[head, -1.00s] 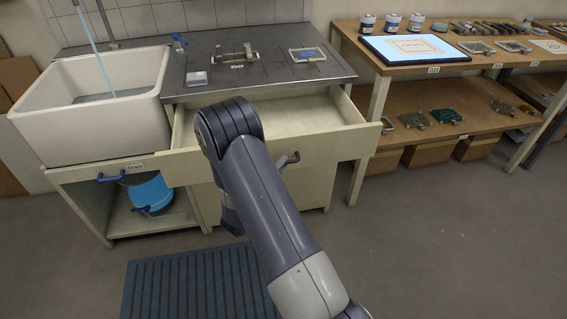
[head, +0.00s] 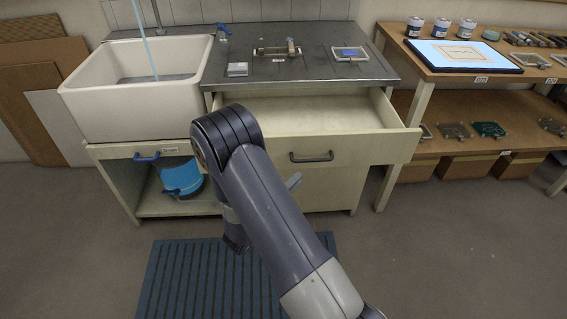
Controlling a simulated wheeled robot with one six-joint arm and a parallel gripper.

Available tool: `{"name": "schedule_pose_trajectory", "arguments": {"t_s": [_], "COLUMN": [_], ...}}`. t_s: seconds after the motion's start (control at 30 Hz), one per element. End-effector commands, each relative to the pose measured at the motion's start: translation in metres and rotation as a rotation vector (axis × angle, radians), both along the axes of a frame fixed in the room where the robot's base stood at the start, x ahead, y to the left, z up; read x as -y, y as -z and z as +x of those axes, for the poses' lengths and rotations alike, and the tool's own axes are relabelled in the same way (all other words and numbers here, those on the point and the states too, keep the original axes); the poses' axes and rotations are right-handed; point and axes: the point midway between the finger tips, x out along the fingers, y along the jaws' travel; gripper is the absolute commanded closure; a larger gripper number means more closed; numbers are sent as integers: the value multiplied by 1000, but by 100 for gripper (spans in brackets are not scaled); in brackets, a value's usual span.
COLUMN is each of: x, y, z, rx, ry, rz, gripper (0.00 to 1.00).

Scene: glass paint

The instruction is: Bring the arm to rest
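My arm reaches up from the bottom of the head view, bent at its elbow in front of the open drawer (head: 300,112). My gripper is mostly hidden behind the arm. I cannot make out its fingertips or whether it holds anything. The drawer is pulled out under the metal worktop and looks empty where I can see inside.
A white sink (head: 135,105) with running water stands at left, with a blue bucket (head: 180,178) below. The worktop (head: 310,60) holds a clamp-like fixture (head: 277,50) and small blocks. Shelves (head: 455,140) stand at right. A blue slatted mat (head: 190,275) lies on the open floor.

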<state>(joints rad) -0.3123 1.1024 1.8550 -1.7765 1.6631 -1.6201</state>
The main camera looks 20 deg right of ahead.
Motion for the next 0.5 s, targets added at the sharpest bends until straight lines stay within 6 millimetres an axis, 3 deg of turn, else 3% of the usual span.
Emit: {"name": "schedule_pose_trajectory", "arguments": {"t_s": [0.17, 0.5], "x": [12, 62], "y": [-2, -10], "z": [6, 33], "rx": [1, 3], "ry": [4, 5], "rz": [1, 0], "gripper": [80, 80]}}
